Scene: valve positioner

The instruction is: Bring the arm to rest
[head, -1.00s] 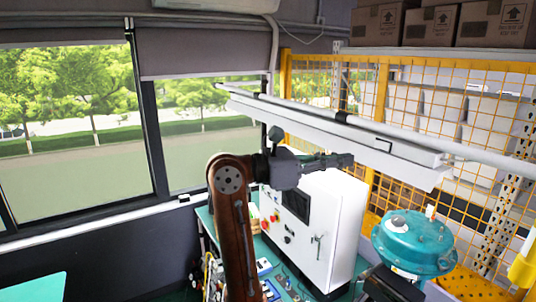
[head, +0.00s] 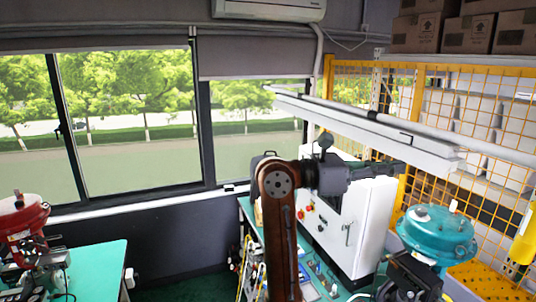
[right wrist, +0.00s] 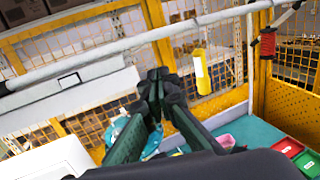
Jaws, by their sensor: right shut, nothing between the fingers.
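My right arm rises from the bottom of the head view and bends to the right at its top. Its gripper (head: 382,169) is shut and empty, pointing right in front of the white cabinet. The shut fingers also show in the right wrist view (right wrist: 160,85), with nothing between them. A teal valve actuator (head: 438,232) stands right of and below the gripper, apart from it. My left gripper is not in view.
A white control cabinet (head: 345,225) stands behind my arm. A long white lamp (head: 370,135) hangs close above the gripper. A yellow mesh fence (head: 510,122) runs along the right. A red actuator (head: 22,215) stands by a green table (head: 98,268) at left.

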